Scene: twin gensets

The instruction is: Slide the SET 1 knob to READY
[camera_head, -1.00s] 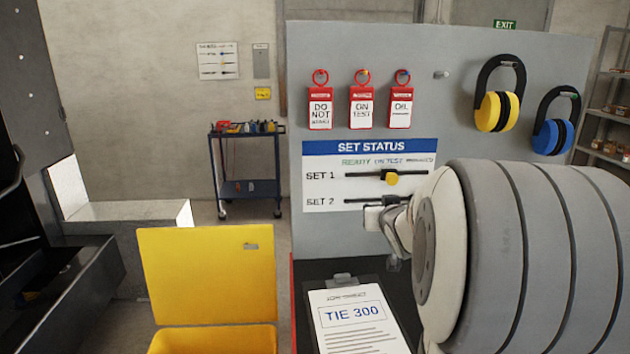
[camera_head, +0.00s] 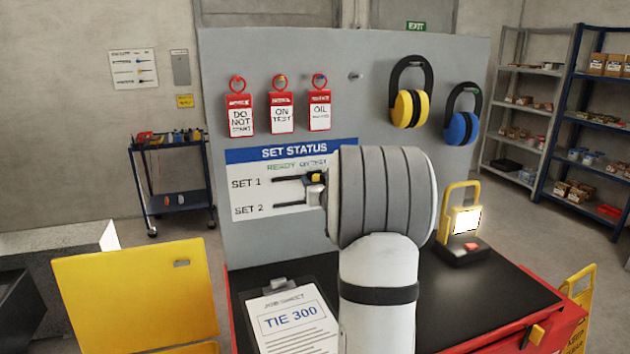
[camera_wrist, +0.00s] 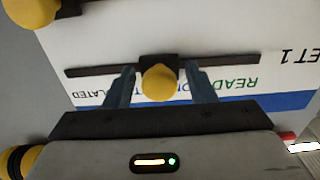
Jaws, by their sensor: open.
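The SET STATUS board (camera_head: 240,205) has two slots, SET 1 above SET 2. The yellow SET 1 knob (camera_head: 315,178) is partly hidden by my gripper (camera_head: 314,190) in the head view. In the wrist view, which shows the board upside down, the SET 1 knob (camera_wrist: 159,83) sits around mid-slot at the ON TEST label, which is partly hidden. The word READY (camera_wrist: 238,86) is to its right there. My gripper (camera_wrist: 158,72) is open, with one finger on each side of the knob and a gap visible at both sides.
A second yellow knob (camera_wrist: 28,12) shows at the wrist view's top left corner. Red tags (camera_head: 282,108) and yellow earmuffs (camera_head: 410,108) hang above the board. A clipboard (camera_head: 292,318) and a work lamp (camera_head: 464,222) are on the black bench top (camera_head: 440,300).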

